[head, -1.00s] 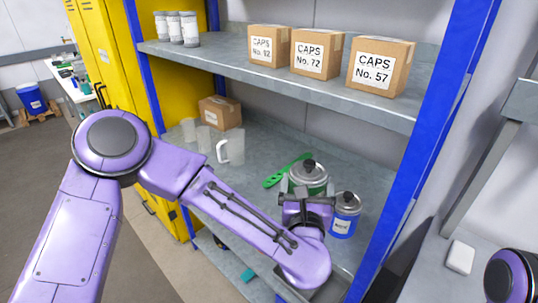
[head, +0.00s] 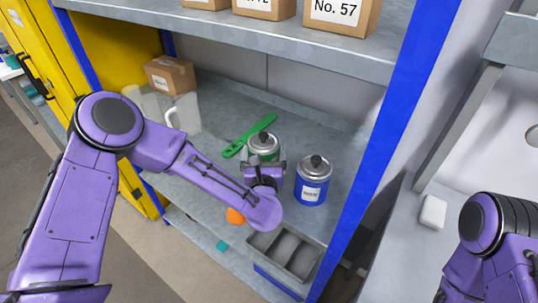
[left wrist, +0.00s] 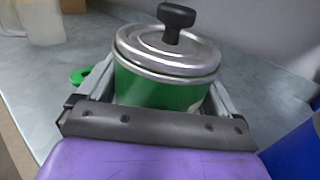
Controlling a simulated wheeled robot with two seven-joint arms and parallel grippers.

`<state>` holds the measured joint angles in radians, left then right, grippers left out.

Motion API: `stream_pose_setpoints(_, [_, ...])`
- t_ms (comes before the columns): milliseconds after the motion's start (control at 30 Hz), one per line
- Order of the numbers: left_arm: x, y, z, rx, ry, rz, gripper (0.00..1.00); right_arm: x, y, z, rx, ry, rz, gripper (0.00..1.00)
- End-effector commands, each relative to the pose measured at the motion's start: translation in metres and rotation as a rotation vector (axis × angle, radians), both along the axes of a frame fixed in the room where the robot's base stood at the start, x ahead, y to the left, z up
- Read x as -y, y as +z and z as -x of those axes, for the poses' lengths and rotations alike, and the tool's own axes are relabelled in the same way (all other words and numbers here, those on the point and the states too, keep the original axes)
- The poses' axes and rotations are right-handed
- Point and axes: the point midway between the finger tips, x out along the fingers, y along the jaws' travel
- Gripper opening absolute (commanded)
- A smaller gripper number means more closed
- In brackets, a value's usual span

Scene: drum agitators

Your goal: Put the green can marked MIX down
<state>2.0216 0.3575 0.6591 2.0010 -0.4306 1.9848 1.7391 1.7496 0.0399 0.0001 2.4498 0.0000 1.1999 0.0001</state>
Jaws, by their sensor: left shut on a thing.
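The green can (head: 264,144) has a silver lid with a black knob. It is upright on or just above the grey middle shelf (head: 225,185); I cannot tell if its base touches. My left gripper (head: 263,165) is shut around the can's sides. In the left wrist view the green can (left wrist: 160,92) sits between the two fingers, and the gripper's palm hides its lower part. Its label is not visible. A blue can (head: 312,182) with a silver lid stands just to its right. My right arm shows at the lower right, but its gripper is out of view.
A green flat tool (head: 249,135) lies behind the can. A clear jug (head: 184,114) and a cardboard box (head: 170,76) stand at the left. Blue uprights (head: 385,130) bound the shelf. A grey divided bin (head: 285,253) is lower at the front.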

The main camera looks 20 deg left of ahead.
Motion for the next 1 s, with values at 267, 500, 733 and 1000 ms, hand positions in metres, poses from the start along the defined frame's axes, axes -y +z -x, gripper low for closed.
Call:
stream_pose_setpoints(267, [-0.001, -0.002, 0.0, 0.002, 0.003, 0.001, 0.44, 0.0, -0.002, 0.0, 0.0, 0.0, 0.0, 1.0])
stream_pose_setpoints(500, [0.0, -0.004, 0.0, 0.001, 0.001, 0.001, 1.0, 0.0, -0.004, 0.0, 0.0, 0.0, 0.0, 1.0])
stream_pose_setpoints(733, [0.0, 0.005, 0.0, 0.001, 0.001, 0.001, 1.0, 0.0, 0.005, 0.0, 0.0, 0.0, 0.0, 1.0])
stream_pose_setpoints(1000, [0.019, -0.005, 0.064, 0.002, -0.005, -0.001, 1.0, 0.0, -0.03, 0.0, 0.0, 0.0, 0.0, 1.0])
